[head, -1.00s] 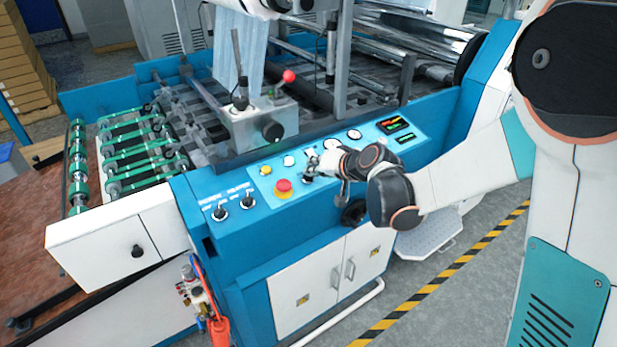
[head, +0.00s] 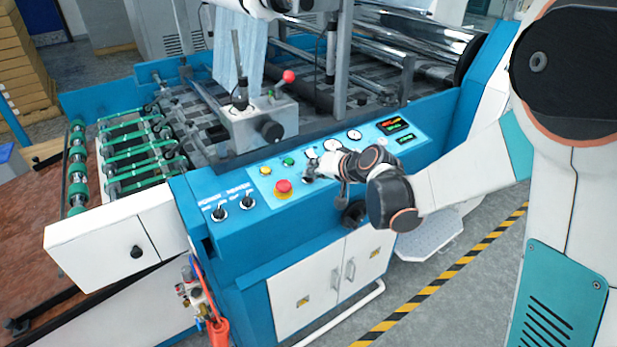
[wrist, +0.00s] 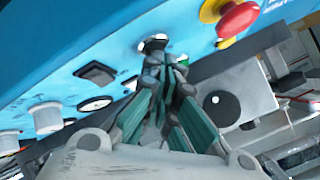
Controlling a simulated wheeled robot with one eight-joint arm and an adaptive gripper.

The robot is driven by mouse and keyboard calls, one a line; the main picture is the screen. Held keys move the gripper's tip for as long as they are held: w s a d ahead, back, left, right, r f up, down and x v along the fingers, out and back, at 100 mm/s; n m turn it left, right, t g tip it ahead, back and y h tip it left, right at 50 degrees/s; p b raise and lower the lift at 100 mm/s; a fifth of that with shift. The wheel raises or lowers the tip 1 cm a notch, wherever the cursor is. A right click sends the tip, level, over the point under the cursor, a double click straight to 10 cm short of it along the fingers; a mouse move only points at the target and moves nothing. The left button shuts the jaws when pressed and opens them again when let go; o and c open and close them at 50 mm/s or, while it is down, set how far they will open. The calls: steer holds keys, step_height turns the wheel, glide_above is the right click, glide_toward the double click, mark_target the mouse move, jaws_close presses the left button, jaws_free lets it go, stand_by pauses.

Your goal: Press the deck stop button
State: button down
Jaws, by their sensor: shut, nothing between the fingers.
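The control panel (head: 345,150) is light blue on the blue machine. It carries a red mushroom button (head: 283,187) on a yellow base, a yellow button (head: 265,171) and a green button (head: 288,161). No label is readable, so I cannot tell which is the deck stop button. My gripper (head: 309,170) is shut and empty at the panel, right of the red and green buttons. In the wrist view, my fingertips (wrist: 165,62) are close to a metal-rimmed round control (wrist: 153,42) and partly cover the green button (wrist: 182,60). Contact cannot be told.
Round gauges (head: 354,135) and a dark display (head: 395,125) lie to the right on the panel. A grey block (head: 258,122) with a red-knobbed lever stands behind the panel. Two black selector knobs (head: 219,213) sit at its left end. A dark square control (wrist: 95,73) shows in the wrist view.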

steer(key=shift+s+d+r+p, duration=0.1)
steer(key=shift+s+r+p, duration=0.1)
steer(key=shift+r+p, duration=0.4)
steer(key=shift+r, duration=0.2)
steer(key=r+p, duration=0.2)
steer(key=r, duration=0.1)
steer(key=r+p, duration=0.1)
steer(key=shift+s+d+r, duration=0.3)
steer(key=shift+s+r, duration=0.1)
stand_by(0.5)
steer(key=s+d+r+h, duration=0.2)
steer(key=s+d+r, duration=0.15)
steer(key=s, duration=0.35)
steer(key=s+d+r+h, duration=0.1)
steer(key=s+d+r, duration=0.2)
steer(key=s+d, duration=0.3)
steer(key=s+d+h, duration=0.1)
steer(key=s+d, duration=0.2)
steer(key=s, duration=0.3)
steer(key=s+d+g+h, duration=0.1)
steer(key=s+d+h, duration=0.1)
steer(key=s, duration=0.4)
steer(key=s+d+f+n+g+h, duration=0.1)
steer(key=s+d, duration=0.2)
steer(key=s, duration=0.3)
steer(key=shift+d, duration=0.4)
